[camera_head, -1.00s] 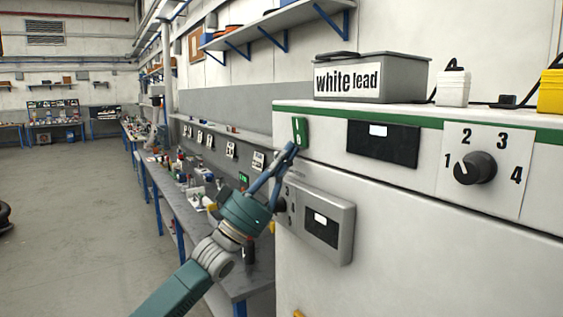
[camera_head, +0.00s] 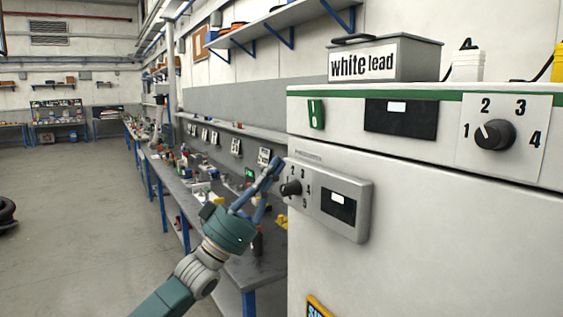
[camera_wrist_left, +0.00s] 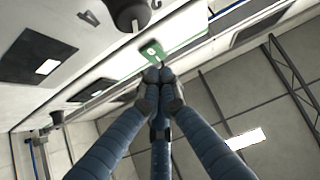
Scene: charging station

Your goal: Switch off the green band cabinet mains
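The green band cabinet (camera_head: 420,215) is white, with a green stripe along its top edge. A small green switch (camera_head: 316,114) with a light mark sits at the top left of its front; it also shows in the left wrist view (camera_wrist_left: 152,50), just beyond my fingertips. My left gripper (camera_head: 274,164) is left of and below that switch, beside the upper left corner of a grey control box (camera_head: 364,197). In the left wrist view its fingers (camera_wrist_left: 158,74) converge with tips together, holding nothing. Contact with the switch is not visible. My right gripper is not in view.
The grey box has a small black knob (camera_head: 291,188) and a display. The cabinet bears a large black knob (camera_head: 494,134) numbered 1 to 4, and a display (camera_head: 401,118). A cluttered workbench (camera_head: 180,186) runs behind my arm. Open floor (camera_head: 80,220) lies left.

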